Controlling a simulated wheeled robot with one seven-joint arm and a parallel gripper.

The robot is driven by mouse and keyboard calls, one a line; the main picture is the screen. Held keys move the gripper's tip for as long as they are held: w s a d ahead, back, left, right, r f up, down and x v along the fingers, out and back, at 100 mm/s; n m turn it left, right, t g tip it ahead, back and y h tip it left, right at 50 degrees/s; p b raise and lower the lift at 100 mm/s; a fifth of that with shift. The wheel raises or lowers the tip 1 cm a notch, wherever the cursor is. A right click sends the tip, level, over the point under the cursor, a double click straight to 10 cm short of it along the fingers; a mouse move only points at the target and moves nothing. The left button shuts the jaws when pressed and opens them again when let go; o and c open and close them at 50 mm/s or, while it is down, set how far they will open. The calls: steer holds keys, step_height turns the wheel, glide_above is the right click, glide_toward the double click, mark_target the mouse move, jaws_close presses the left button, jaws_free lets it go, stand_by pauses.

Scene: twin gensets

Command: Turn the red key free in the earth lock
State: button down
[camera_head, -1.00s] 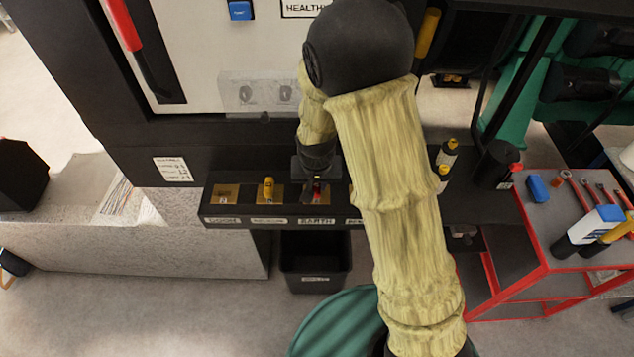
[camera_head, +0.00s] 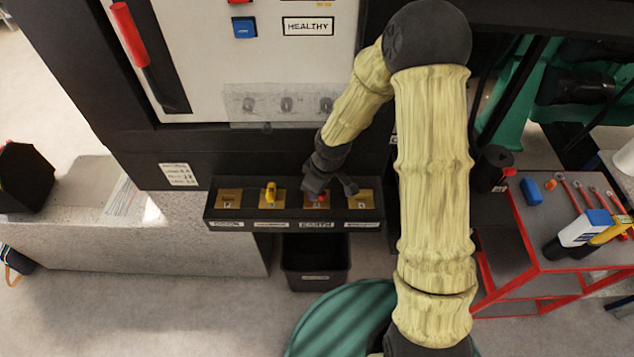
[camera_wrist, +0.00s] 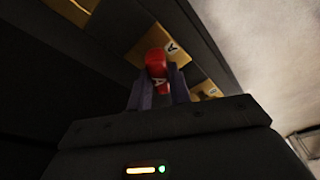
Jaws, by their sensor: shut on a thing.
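The red key (camera_head: 318,197) stands in the brass plate of the lock labelled EARTH (camera_head: 316,224) on the black key shelf. In the wrist view the red key (camera_wrist: 156,68) shows a letter A on its head, against a brass plate also marked A (camera_wrist: 172,47). My gripper (camera_head: 330,187) is over the earth lock, and its fingers (camera_wrist: 158,92) are shut on the key from both sides. The key's lower shaft is hidden, so I cannot tell how far it sits in the lock.
A yellow key (camera_head: 270,190) stands in the lock just left of the earth lock. Brass plates (camera_head: 228,197) and (camera_head: 361,199) lie at the shelf's ends. A black bin (camera_head: 316,265) stands below. A red-framed tool cart (camera_head: 570,230) is at right.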

steer(key=n+p, duration=0.2)
steer(key=n+g+p, duration=0.1)
steer(key=n+p, duration=0.1)
steer(key=n, duration=0.1)
steer(key=shift+r+n+y+p, duration=0.2)
steer(key=shift+n+y+p, duration=0.1)
steer(key=shift+f+n, duration=0.2)
steer(key=shift+n, duration=0.3)
steer(key=c, duration=1.2)
jaws_free()
steer(key=shift+r+p, duration=0.1)
steer(key=shift+p, duration=0.2)
